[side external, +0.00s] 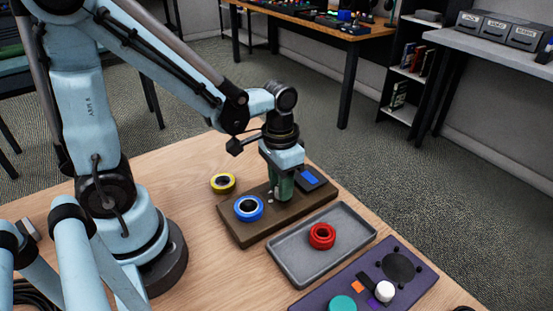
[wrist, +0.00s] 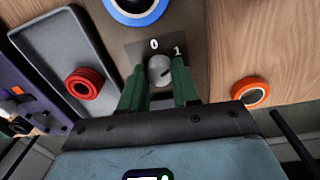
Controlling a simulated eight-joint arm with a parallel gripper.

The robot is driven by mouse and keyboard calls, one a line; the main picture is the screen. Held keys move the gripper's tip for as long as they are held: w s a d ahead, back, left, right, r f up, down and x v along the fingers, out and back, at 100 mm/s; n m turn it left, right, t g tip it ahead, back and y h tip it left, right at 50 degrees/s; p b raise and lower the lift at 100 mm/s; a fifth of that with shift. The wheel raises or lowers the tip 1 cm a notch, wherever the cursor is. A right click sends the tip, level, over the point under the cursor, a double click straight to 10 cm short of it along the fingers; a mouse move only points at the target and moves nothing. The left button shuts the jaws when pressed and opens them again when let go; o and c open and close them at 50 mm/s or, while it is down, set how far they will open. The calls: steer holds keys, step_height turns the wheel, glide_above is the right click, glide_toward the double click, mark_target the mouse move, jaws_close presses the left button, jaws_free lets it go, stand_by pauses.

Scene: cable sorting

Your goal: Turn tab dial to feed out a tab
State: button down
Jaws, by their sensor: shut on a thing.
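The dial (wrist: 158,68) is a small grey knob with a slot, on a plate marked 0 and 1 on the brown board (side external: 247,232). In the wrist view it sits between the green fingertips of my gripper (wrist: 159,75), which is shut on it. The slot sits near the 1 side. In the side view my gripper (side external: 281,193) points straight down at the board, and its fingers hide the dial. A dark block with a blue face (side external: 309,178) stands at the board's right end. I see no loose tab.
A blue ring (side external: 248,208) lies on the board's left end. A yellow ring (side external: 222,183) and an orange ring (wrist: 250,92) lie beside the board. A grey tray (side external: 284,262) holds a red ring (side external: 322,236). A purple panel (side external: 415,285) stands in front.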

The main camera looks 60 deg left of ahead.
steer(key=c, duration=0.8)
jaws_free()
steer(key=shift+a+r, duration=0.15)
steer(key=shift+r, duration=2.9)
steer(key=shift+a+r, duration=0.1)
steer(key=shift+r, duration=2.9)
steer(key=t, duration=0.2)
steer(key=a+f+t, duration=0.1)
steer(key=t, duration=0.1)
steer(key=f+t, duration=0.1)
steer(key=t, duration=0.2)
steer(key=shift+s+a+n, duration=0.2)
steer(key=shift+s+n, duration=0.05)
steer(key=shift+n, duration=0.15)
